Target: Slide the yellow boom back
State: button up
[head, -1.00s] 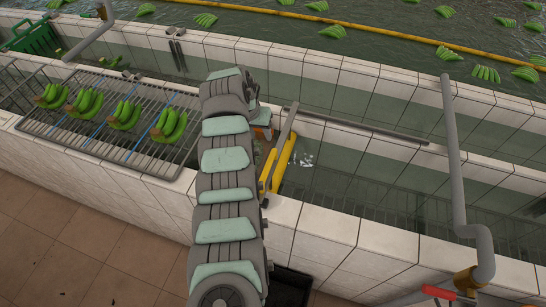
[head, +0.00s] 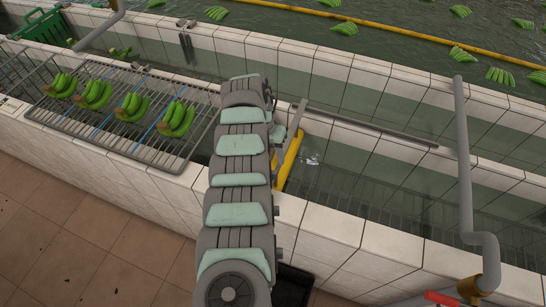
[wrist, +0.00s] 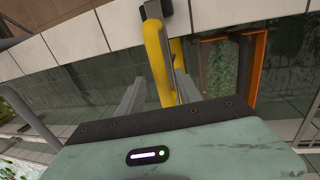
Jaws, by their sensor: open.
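The yellow boom (head: 289,158) shows in the head view as a short yellow bar beside a grey rail, over the water channel just right of my arm. In the wrist view it is a yellow tube (wrist: 158,62) running down from the tiled wall edge, with a second yellow length close behind it. My gripper (wrist: 160,77) is open, with one grey finger on each side of the yellow tube. I cannot tell whether either finger touches it. In the head view my arm hides the gripper and part of the boom.
A wire rack (head: 92,132) with several banana bunches stands left of my arm. A grey pipe (head: 462,150) rises at the right. An orange frame (wrist: 254,70) is right of the fingers in the wrist view. A long yellow float line (head: 400,38) crosses the far pool.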

jog(key=shift+d+f, duration=0.15)
jog(key=shift+f, duration=0.5)
jog(key=shift+c, duration=0.3)
grip_shut()
dwell(0.6)
